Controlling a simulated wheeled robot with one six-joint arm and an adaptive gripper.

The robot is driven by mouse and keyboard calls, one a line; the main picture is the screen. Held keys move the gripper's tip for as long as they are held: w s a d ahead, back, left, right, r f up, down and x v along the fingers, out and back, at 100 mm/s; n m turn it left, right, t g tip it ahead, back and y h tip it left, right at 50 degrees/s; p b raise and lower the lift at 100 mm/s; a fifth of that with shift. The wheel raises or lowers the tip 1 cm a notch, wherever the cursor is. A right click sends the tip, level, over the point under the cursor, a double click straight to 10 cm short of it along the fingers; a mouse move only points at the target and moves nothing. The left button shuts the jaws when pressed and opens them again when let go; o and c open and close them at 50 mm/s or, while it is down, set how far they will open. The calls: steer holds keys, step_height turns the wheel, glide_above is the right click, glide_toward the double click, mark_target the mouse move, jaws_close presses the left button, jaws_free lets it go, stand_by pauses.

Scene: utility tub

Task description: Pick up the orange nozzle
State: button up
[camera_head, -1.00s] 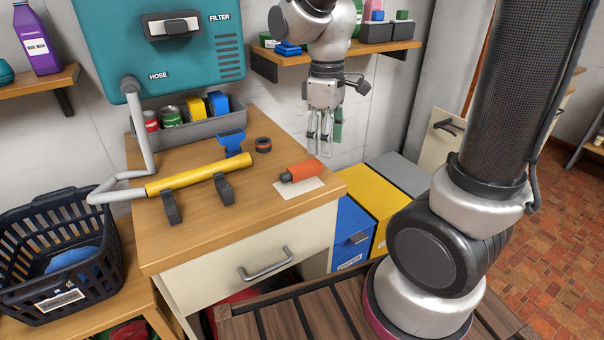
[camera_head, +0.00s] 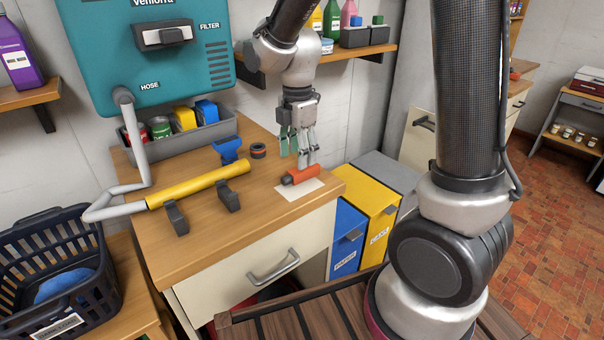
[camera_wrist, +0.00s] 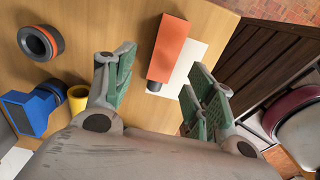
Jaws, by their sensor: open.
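The orange nozzle (camera_head: 304,175) lies on a white sheet (camera_head: 307,188) near the right end of the wooden counter, its dark tip pointing left. My gripper (camera_head: 303,162) is open and empty, pointing down just behind and above the nozzle in the head view. In the wrist view the nozzle (camera_wrist: 169,48) lies ahead of the gap between the green-padded fingers of my gripper (camera_wrist: 160,92). Its dark end is nearest the fingers. The fingers look apart from it.
A blue nozzle-like piece (camera_head: 228,149) and a dark ring with an orange band (camera_head: 258,151) lie left of it. A yellow tube (camera_head: 197,185) rests on black holders. A grey bin of cans (camera_head: 181,138) stands behind. The counter's right edge is close.

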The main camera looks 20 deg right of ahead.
mark_target(300, 174)
steer(key=f, duration=0.5)
steer(key=shift+s+d, duration=0.1)
steer(key=shift+d, duration=0.15)
steer(key=c, duration=1.1)
